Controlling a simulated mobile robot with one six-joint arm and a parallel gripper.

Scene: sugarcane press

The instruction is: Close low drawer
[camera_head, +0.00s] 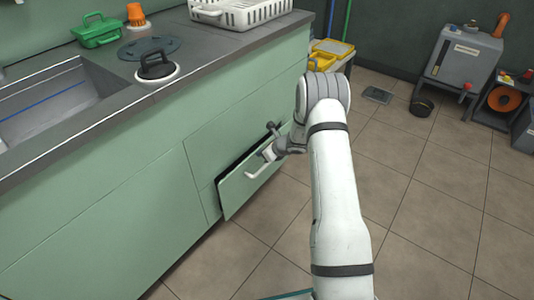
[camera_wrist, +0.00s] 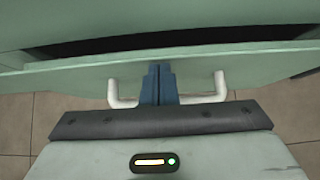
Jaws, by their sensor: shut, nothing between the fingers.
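The low drawer (camera_head: 236,188) is in the green counter front and stands partly open, with a dark gap behind its front panel. It has a white bar handle (camera_head: 262,163). In the wrist view the drawer front (camera_wrist: 60,78) runs across the picture, with the dark opening above it and the handle (camera_wrist: 218,90) below. My gripper (camera_wrist: 159,70) is shut, its blue fingers together and empty, at the middle of the handle and close to the panel. I cannot tell whether the fingertips touch the panel. In the head view my wrist partly covers the drawer's right part.
The counter (camera_head: 195,60) holds a sink (camera_head: 55,100), a black-handled plug (camera_head: 155,68), a green basket (camera_head: 97,30) and a white rack (camera_head: 240,12).

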